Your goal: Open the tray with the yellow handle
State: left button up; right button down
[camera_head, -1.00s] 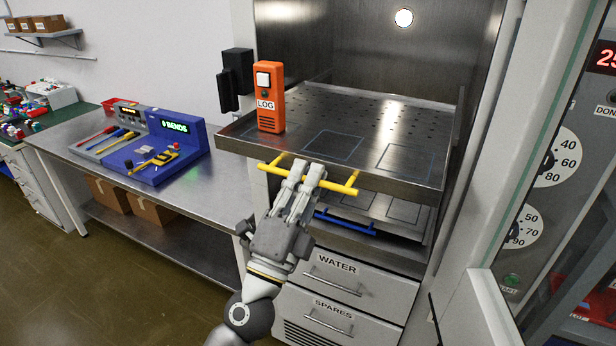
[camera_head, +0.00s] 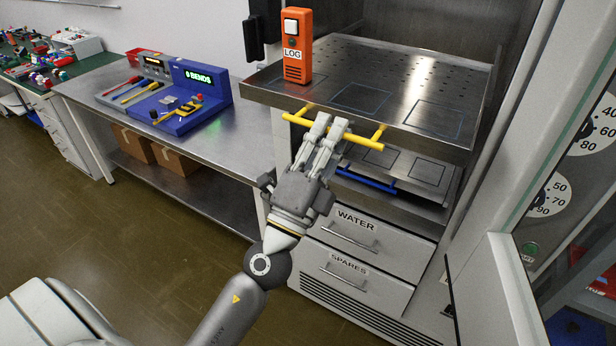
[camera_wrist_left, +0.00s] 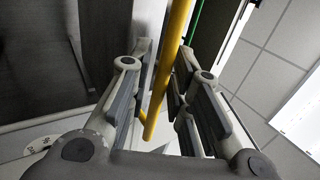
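The metal tray (camera_head: 456,137) is the upper one in the cabinet and stands pulled out, jutting past the lower fronts. Its yellow handle (camera_head: 362,139) runs across its front edge. My left gripper (camera_head: 331,124) is at the middle of this handle, with the bar between its fingers. The fingers partly hide the bar in the head view. My right gripper is not in view.
An orange LOG device (camera_head: 298,55) stands on the tray's left corner. A lower tray with a blue handle (camera_head: 365,181) sits below, above the WATER drawer (camera_head: 352,232). A workbench (camera_head: 90,85) stands left. An open door (camera_head: 515,240) is at right. The floor (camera_head: 110,235) at left is clear.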

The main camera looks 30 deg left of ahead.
pick_arm(q)
jog(key=v, duration=1.1)
jog(key=shift+s, duration=0.1)
dwell(0.4)
jog(key=w+a+f+n+g+y, duration=0.1)
jog(key=w+a+f+n+g, duration=0.15)
jog(key=f, duration=0.75)
jog(key=w+a+f+n+g+y, duration=0.1)
jog(key=w+a+f+g+y, duration=0.2)
jog(key=f, duration=0.7)
jog(key=s+a+f+n+g, duration=0.2)
jog(key=f+g, duration=0.2)
jog(key=f, duration=0.8)
jog(key=s+a+f+n+g, duration=0.15)
jog(key=f+g, duration=0.25)
jog(key=f, duration=0.9)
jog(key=s+d+f+n+g+h, duration=0.1)
jog(key=s+f+n+g, duration=0.4)
jog(key=s+f, duration=1.25)
jog(key=s+d+f+n+g+h, duration=0.1)
jog(key=s+d+f+n+g, duration=0.1)
jog(key=s+f, duration=0.3)
jog(key=s+d+f+n+g+h, duration=0.1)
jog(key=s+f, duration=0.4)
jog(key=s, duration=0.6)
jog(key=d+n+g, duration=0.1)
jog(key=d+g, duration=0.1)
jog(key=shift+d, duration=0.3)
